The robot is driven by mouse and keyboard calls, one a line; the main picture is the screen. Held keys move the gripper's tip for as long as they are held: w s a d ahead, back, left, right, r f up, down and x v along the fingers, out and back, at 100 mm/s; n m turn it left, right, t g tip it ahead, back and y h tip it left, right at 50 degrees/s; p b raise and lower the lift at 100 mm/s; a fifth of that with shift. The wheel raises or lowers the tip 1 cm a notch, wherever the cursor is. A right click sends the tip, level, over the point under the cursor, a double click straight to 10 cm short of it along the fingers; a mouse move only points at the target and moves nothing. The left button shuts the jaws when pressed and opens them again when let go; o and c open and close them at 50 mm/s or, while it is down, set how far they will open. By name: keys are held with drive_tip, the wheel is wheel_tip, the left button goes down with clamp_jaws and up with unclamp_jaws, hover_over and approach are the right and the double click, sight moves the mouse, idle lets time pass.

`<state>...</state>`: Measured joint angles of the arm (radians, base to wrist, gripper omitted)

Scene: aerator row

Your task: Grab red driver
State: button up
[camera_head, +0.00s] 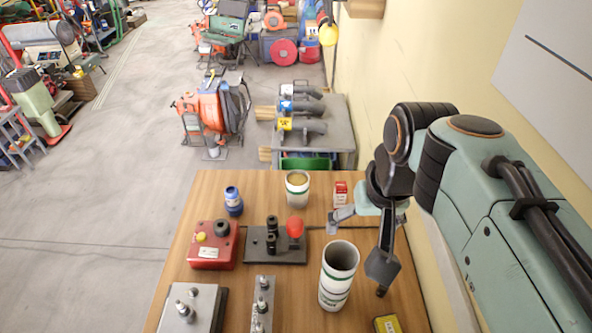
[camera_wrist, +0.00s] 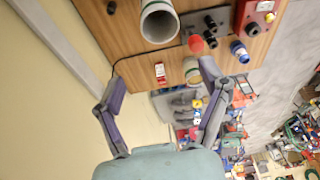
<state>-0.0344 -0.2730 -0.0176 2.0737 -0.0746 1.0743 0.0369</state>
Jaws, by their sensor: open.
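The red driver (camera_head: 295,226) shows as a rounded red top standing at the right side of a dark rack (camera_head: 291,255); its lower part is hidden. Two black pieces (camera_head: 271,233) stand in the same rack to its left. In the wrist view the red top (camera_wrist: 196,43) is small, beyond my right-hand finger's tip. My gripper (camera_head: 358,256) is open and empty, above the table's right side, to the right of the red driver and apart from it. In the wrist view both fingers of my gripper (camera_wrist: 162,74) are spread with nothing between them.
A tall white cup (camera_head: 334,290) stands between the rack and the right edge. A second cup (camera_head: 297,192), a blue bottle (camera_head: 233,201) and a small red-white box (camera_head: 340,190) are at the back. A red button box (camera_head: 213,250) is left. The wall is close on the right.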

drive_tip(key=w+a, duration=0.2)
drive_tip(key=w, duration=0.8)
drive_tip(key=n+g, duration=0.1)
drive_tip(key=g, duration=0.1)
hover_over(295, 221)
drive_tip(key=w+d, duration=0.1)
wheel_tip(295, 221, down, 14)
drive_tip(key=shift+n+g+h, duration=0.3)
drive_tip(key=shift+g, duration=0.2)
drive_tip(key=f, duration=0.3)
drive_tip(key=s+a+f, duration=0.1)
drive_tip(key=f, duration=0.1)
drive_tip(key=shift+f, duration=0.35)
wheel_tip(295, 221, down, 6)
drive_tip(key=shift+r, duration=0.1)
drive_tip(key=c, duration=1.3)
